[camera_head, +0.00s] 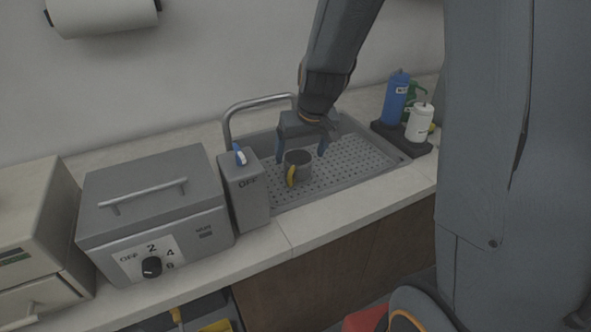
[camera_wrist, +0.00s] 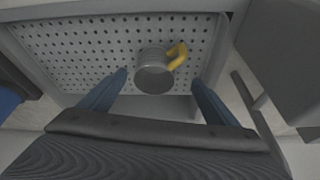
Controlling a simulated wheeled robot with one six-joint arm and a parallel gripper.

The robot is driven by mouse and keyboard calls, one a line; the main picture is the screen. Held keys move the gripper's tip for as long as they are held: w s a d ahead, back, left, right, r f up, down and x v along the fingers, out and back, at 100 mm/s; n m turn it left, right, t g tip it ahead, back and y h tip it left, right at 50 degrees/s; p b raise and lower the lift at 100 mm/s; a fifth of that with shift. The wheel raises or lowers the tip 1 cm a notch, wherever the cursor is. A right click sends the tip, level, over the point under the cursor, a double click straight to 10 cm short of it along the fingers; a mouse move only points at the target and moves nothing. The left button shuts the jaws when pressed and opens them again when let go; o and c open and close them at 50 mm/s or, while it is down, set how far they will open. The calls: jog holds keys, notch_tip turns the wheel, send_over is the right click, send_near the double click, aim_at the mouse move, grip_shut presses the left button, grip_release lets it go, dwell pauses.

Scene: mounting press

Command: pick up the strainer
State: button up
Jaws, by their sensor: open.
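The strainer (camera_head: 298,163) is a small grey metal cup with a yellow handle, standing on the perforated sink tray (camera_head: 349,164). In the wrist view the strainer (camera_wrist: 153,76) shows between the two fingers, with its yellow handle at the upper right. My gripper (camera_head: 300,157) is open above and around the strainer, one finger on each side. In the wrist view my gripper (camera_wrist: 159,78) shows a gap between each finger and the cup. I cannot tell how far the fingertips are above the tray.
A grey box with a blue-and-white switch (camera_head: 244,188) stands just left of the sink, beside a curved faucet (camera_head: 256,103). A grey machine with a dial (camera_head: 155,215) is further left. Bottles (camera_head: 397,98) stand on a dark tray (camera_head: 402,139) at the right.

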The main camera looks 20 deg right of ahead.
aim_at(296, 171)
jog(key=x, duration=0.2)
jog(key=b+x, duration=0.1)
jog(key=x, duration=0.2)
jog(key=d+x, duration=0.1)
jog(key=x, duration=0.2)
jog(key=shift+w+b, duration=0.25)
jog(key=shift+b, duration=0.1)
jog(key=c, duration=1.2)
jog(key=shift+c, duration=0.2)
jog(key=shift+r, duration=0.15)
